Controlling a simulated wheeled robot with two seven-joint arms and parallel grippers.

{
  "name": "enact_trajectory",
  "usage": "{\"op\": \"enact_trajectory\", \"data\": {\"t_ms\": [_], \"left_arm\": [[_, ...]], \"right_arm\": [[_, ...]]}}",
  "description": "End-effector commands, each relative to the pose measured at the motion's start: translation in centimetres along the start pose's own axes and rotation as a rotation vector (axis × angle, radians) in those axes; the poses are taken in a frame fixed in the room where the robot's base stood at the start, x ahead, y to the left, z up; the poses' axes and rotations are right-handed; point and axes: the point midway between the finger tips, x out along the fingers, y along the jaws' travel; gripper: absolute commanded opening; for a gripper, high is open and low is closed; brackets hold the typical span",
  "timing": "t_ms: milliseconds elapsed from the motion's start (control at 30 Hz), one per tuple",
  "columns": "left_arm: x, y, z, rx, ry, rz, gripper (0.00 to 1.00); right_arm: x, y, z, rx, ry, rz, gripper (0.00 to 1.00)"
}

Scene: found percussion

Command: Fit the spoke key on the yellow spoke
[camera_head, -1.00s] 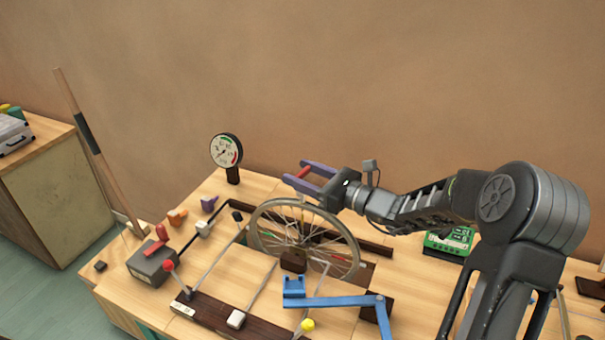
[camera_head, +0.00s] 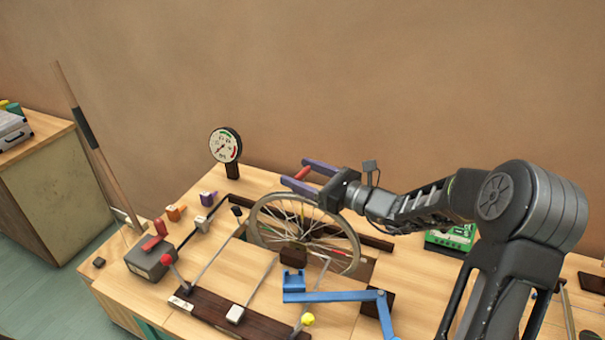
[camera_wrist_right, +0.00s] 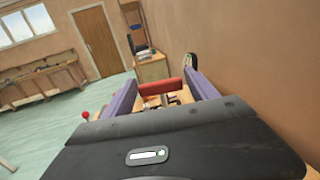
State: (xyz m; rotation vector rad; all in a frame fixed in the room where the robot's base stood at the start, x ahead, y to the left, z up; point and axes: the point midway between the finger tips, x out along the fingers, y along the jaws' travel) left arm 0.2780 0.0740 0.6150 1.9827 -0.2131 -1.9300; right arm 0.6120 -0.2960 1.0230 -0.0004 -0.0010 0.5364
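A spoked wheel (camera_head: 256,222) stands upright in a dark mount on the workbench. Small coloured bits show among its spokes, but I cannot tell the yellow spoke apart. My right gripper (camera_head: 303,174) is above the wheel's upper rim, its purple fingers pointing left. A short red bar spans the gap between the fingers, touching both; it looks like the spoke key (camera_head: 303,173). In the right wrist view the same red spoke key (camera_wrist_right: 176,86) lies between the purple fingers (camera_wrist_right: 168,92). It is clear of the wheel. My left gripper is out of view.
A dial gauge (camera_head: 225,146) stands behind, left of the wheel. A grey box with a red lever (camera_head: 150,259), small coloured blocks (camera_head: 176,212) and thin rods occupy the bench's left. A blue arm (camera_head: 335,297) lies in front of the wheel. A green box (camera_head: 452,238) is at right.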

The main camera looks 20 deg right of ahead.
Motion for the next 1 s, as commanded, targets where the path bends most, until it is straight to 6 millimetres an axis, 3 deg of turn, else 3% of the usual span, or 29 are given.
{"op": "enact_trajectory", "data": {"t_ms": [133, 467, 1000], "left_arm": [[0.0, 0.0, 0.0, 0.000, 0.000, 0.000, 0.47], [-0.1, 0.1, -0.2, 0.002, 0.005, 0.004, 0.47], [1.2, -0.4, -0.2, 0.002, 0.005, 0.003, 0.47]], "right_arm": [[0.0, 0.0, 0.0, 0.000, 0.000, 0.000, 0.80], [-0.1, 0.0, -0.1, 0.000, 0.001, -0.001, 0.80], [-7.4, -0.1, -0.1, -0.001, 0.001, -0.002, 0.80]]}}
